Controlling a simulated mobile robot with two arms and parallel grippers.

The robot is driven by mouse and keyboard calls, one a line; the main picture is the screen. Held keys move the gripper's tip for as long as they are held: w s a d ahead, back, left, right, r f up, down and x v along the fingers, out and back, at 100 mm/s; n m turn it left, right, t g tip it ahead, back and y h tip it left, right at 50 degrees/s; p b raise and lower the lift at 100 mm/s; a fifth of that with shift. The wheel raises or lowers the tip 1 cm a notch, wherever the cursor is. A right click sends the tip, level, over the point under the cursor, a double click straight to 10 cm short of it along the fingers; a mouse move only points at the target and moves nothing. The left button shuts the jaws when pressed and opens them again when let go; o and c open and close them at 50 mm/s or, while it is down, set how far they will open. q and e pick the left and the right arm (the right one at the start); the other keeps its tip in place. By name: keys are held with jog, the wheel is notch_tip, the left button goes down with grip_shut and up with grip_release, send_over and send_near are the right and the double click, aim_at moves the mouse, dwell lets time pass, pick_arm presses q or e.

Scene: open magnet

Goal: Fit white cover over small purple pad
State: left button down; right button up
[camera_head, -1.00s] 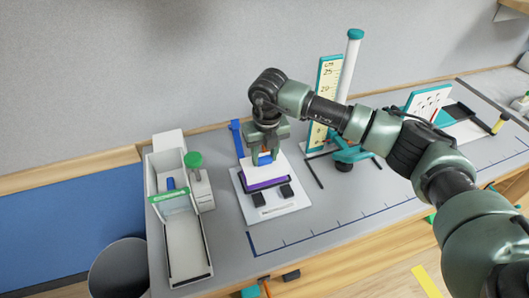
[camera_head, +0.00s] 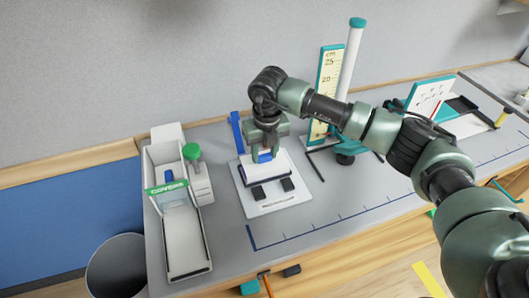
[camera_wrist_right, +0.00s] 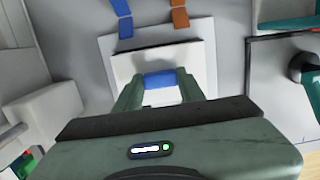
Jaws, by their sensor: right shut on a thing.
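The white cover (camera_head: 281,168) lies over the spot of the small purple pad on a flat white base plate (camera_head: 250,207). No purple shows now, so the pad is hidden. A thin dark edge shows along the cover's front. My right gripper (camera_head: 265,155) is above the cover, shut on its blue handle (camera_wrist_right: 160,80). In the right wrist view, the handle sits between the fingers and the cover (camera_wrist_right: 190,57) lies below. I cannot tell whether the cover is fully seated. My left gripper is not in view.
Two black blocks (camera_head: 287,185) sit on the plate in front of the cover. A ruler stand (camera_head: 325,90) is behind right. The bench front (camera_head: 340,225) is clear.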

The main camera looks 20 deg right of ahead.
jog(key=shift+f, duration=0.1)
jog(key=o, duration=1.4)
jog(key=shift+r+b, duration=0.3)
jog(key=shift+r, duration=0.2)
jog(key=r, duration=0.2)
jog(key=r+b, duration=0.1)
jog(key=r, duration=0.1)
jog(key=s+r+b, duration=0.1)
jog(key=r, duration=0.1)
jog(key=shift+r, duration=0.4)
jog(key=shift+f, duration=0.1)
